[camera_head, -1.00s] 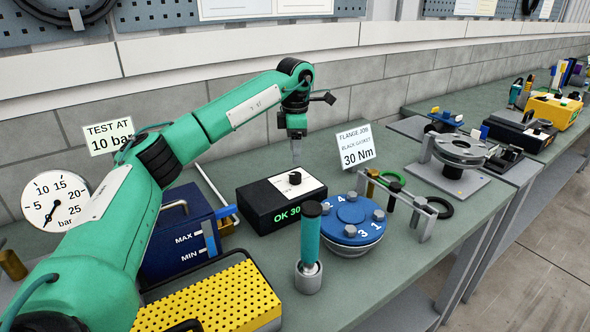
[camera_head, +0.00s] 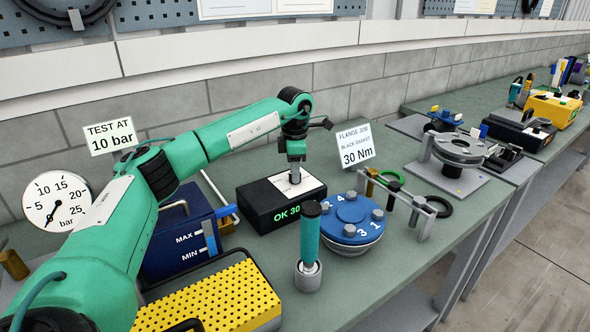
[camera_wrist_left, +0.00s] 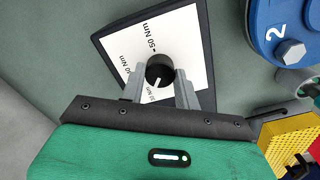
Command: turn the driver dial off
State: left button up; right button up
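The driver box (camera_head: 262,210) is black with a white top plate and a green display reading "OK 30". Its round black dial (camera_wrist_left: 160,70) has a pale pointer mark and stands among printed Nm labels, partly hidden by my fingers. My left gripper (camera_head: 295,177) points straight down over the dial. In the left wrist view its two grey fingers (camera_wrist_left: 160,86) stand apart, one on each side of the dial. I cannot tell if they touch it. The dial is mostly hidden in the head view. My right gripper is not in view.
A blue numbered flange (camera_head: 350,218) stands right of the box, with a teal-handled tool (camera_head: 309,240) in front of it. A blue tank (camera_head: 180,235) and a yellow perforated tray (camera_head: 215,300) lie to the left. A "30 Nm" sign (camera_head: 356,147) stands behind.

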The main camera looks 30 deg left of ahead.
pick_arm(q)
jog(key=shift+n, duration=0.4)
jog(key=shift+r+n+p, duration=0.1)
jog(key=shift+n+p, duration=0.55)
jog(key=shift+n, duration=0.35)
jog(key=n+p, duration=0.1)
jog(key=n, duration=0.1)
jog(key=shift+n, duration=0.9)
jog(key=n+p, duration=0.1)
jog(key=n, duration=0.4)
jog(key=shift+p, duration=0.3)
jog(key=shift+n, duration=1.2)
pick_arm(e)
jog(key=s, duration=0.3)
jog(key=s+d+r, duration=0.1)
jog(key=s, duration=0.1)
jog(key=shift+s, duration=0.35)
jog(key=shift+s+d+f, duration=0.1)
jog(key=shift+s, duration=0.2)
